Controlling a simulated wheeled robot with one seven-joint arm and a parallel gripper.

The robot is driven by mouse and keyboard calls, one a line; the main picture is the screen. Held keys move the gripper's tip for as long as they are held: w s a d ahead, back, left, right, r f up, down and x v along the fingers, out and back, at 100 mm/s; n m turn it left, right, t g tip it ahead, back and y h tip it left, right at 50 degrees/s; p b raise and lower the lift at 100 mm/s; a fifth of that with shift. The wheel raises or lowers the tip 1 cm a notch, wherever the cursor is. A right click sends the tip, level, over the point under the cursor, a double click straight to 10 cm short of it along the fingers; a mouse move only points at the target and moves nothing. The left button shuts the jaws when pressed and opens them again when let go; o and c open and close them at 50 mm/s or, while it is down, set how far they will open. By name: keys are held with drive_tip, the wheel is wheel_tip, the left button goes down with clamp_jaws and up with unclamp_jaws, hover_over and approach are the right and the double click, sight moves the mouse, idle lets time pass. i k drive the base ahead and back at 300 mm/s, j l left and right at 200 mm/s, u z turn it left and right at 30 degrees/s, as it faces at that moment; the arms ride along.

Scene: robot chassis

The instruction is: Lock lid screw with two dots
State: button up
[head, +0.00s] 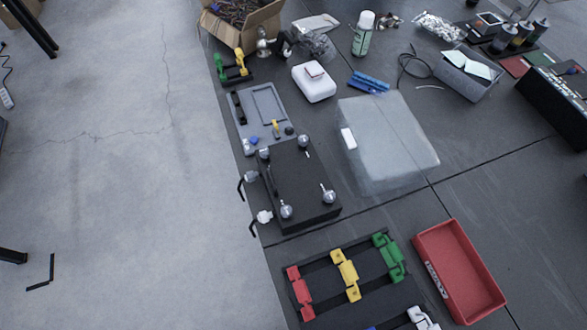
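A black chassis box (300,178) with a flat lid sits near the table's left edge. Silver round lid screws stand near its corners: a back-left screw (264,153), a back-right screw (303,141), a front-left screw (286,211) and a front-right screw (328,196). Dots on the screws are too small to make out, so I cannot tell which has two. I cannot tell whether any screw is locked. My gripper is not in view.
A grey tray (277,96) lies behind the box, and a translucent bin (400,140) stands to its right. In front are a board (325,278) with coloured clamps and a red bin (455,265). Dark hooks stick out past the table's left edge.

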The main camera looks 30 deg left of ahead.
sight(286, 211)
drive_tip(key=u, duration=0.95)
